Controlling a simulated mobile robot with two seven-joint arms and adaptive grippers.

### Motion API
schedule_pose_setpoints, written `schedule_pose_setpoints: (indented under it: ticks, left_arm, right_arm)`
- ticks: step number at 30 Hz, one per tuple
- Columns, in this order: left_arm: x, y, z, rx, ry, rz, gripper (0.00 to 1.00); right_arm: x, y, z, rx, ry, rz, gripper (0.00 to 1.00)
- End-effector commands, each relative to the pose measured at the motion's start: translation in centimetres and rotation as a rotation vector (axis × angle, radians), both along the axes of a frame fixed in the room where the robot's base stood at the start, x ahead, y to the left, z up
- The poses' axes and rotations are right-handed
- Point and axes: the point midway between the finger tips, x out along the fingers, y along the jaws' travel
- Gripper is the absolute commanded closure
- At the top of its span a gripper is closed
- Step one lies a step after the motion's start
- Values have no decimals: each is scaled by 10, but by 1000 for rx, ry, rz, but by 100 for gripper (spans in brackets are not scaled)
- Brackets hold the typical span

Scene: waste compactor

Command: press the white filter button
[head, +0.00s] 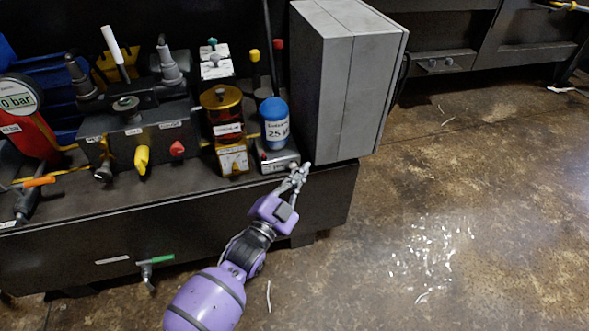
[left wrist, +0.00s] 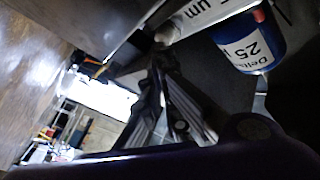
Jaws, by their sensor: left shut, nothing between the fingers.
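A blue filter canister (head: 274,108) with a white "25 µ" label stands on a small grey base (head: 275,161) at the right end of the bench equipment. My left gripper (head: 303,169) is shut and empty, with its fingertips close to the front right corner of that base. In the left wrist view the shut fingers (left wrist: 162,70) point up at a pale rounded part (left wrist: 180,24), which looks like the white button, beside the "µm" label. The canister (left wrist: 250,42) is to its right. Contact cannot be told. In the head view the fingers hide the button.
A tall grey cabinet (head: 340,80) stands just right of the canister. An amber filter bowl (head: 222,105) and a dark valve block (head: 140,135) stand to the left. A green-handled valve (head: 157,259) sticks out below the bench front. The floor at right is open, with scattered white bits.

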Motion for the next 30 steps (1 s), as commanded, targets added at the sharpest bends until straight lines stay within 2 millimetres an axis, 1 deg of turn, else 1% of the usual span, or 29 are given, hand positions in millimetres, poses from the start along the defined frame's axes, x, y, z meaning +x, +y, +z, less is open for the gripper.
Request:
schedule_pose_setpoints:
  ticks: [10,19,23,30]
  left_arm:
    - [4,1,0,0,0,0,100]
    - [4,1,1,0,0,1,100]
    - [1,0,1,0,0,0,100]
    - [-11,-4,2,-1,-1,0,100]
  right_arm:
    - [0,0,-1,0,1,0,100]
    - [0,0,-1,0,1,0,100]
    - [0,0,1,0,-1,0,100]
    - [2,0,9,0,-7,0,100]
